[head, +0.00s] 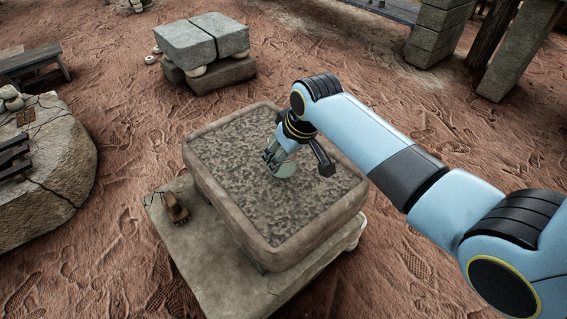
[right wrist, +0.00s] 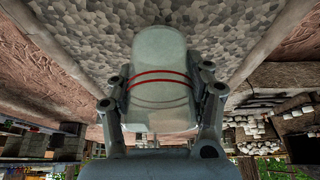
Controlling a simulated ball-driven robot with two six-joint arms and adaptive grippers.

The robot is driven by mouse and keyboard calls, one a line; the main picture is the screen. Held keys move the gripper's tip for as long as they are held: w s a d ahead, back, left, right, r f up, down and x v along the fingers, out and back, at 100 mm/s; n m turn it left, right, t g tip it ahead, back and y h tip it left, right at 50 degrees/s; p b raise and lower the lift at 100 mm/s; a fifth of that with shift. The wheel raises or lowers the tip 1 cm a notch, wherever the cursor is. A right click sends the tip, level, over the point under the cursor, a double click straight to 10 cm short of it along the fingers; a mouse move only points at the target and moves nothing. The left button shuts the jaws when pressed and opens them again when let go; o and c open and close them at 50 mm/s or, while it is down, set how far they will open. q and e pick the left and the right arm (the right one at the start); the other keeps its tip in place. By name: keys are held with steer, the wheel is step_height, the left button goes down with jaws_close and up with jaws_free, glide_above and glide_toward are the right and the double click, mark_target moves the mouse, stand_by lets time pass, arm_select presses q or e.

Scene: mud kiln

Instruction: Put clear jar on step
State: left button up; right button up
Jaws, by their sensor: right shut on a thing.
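The clear jar (head: 286,169) is pale, greenish and partly hidden by my right gripper (head: 277,157) in the head view. In the right wrist view the jar (right wrist: 158,58) is smooth and rounded, with two thin red bands. My right gripper's fingers (right wrist: 165,88) are shut on its two sides. The jar is over the grey pebbly bed inside a square stone trough (head: 212,195); I cannot tell whether it touches the bed. A flat stone slab (head: 190,247) under the trough looks like a step, though I cannot tell if it is the step meant. My left gripper is not in view.
A small brown wooden object (head: 174,207) lies on the slab's left corner. Stacked stone blocks (head: 204,42) stand behind, and a large cracked boulder (head: 50,165) stands at left. The slab's front part is bare, with footprinted red earth (head: 105,255) around it.

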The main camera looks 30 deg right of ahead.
step_height(320, 180, down, 2)
steer(key=shift+f, duration=0.15)
steer(key=o, duration=1.2)
steer(key=shift+c, duration=0.2)
